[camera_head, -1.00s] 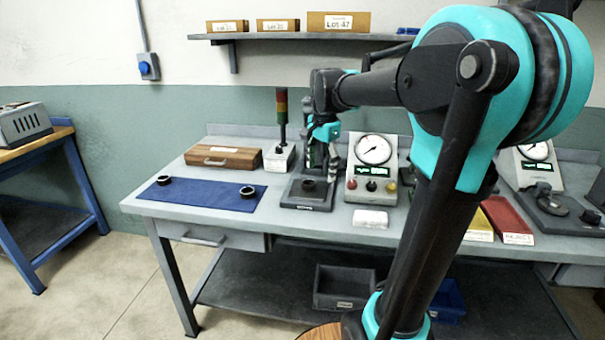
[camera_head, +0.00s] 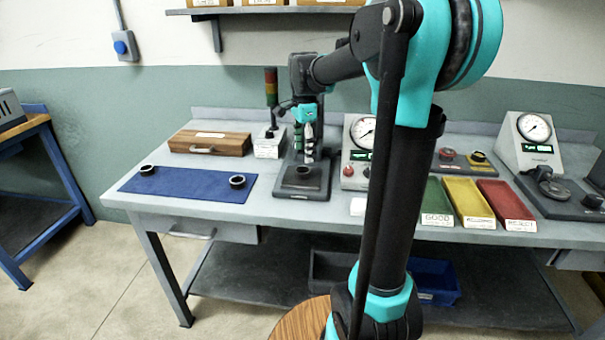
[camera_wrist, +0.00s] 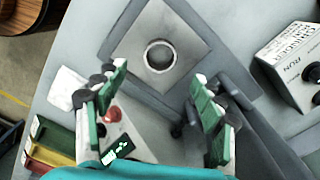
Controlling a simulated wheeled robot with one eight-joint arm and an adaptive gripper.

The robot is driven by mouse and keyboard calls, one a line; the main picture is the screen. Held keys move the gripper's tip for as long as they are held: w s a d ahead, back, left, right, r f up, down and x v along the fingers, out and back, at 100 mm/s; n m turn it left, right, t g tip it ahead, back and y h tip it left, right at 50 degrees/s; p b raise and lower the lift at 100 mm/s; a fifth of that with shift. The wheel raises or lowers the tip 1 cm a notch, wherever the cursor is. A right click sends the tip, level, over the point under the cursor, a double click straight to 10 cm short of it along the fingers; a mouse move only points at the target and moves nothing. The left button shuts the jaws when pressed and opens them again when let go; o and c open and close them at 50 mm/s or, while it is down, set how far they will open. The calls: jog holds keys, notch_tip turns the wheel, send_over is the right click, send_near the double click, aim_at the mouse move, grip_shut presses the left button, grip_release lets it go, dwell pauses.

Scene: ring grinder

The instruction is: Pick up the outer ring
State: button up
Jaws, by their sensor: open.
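A dark ring (camera_head: 303,171) sits on the square plate of a grey press-like fixture (camera_head: 291,190) on the bench. In the wrist view the ring (camera_wrist: 160,56) shows as a grey-rimmed circle on the pale plate (camera_wrist: 135,47). Two more dark rings lie on the blue mat, one at the left (camera_head: 147,169) and one at the right (camera_head: 237,181). I cannot tell from looks which is called the outer ring. My gripper (camera_head: 306,152) hangs above the fixture ring, pointing down. In the wrist view its green-padded fingers (camera_wrist: 160,75) are spread and empty, with the ring beyond them.
A blue mat (camera_head: 190,184) and wooden case (camera_head: 210,143) are at the left. A signal tower (camera_head: 270,95) and dial gauge box (camera_head: 356,150) flank the fixture closely. Green (camera_head: 435,196), yellow (camera_head: 468,203) and red (camera_head: 505,205) trays stand at the right.

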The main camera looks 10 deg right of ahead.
aim_at(303, 167)
jog(key=shift+a+f, duration=0.15)
jog(key=shift+f, duration=3.1)
jog(key=shift+c, duration=0.3)
jog(key=c, duration=1.4)
jog(key=shift+r, duration=0.15)
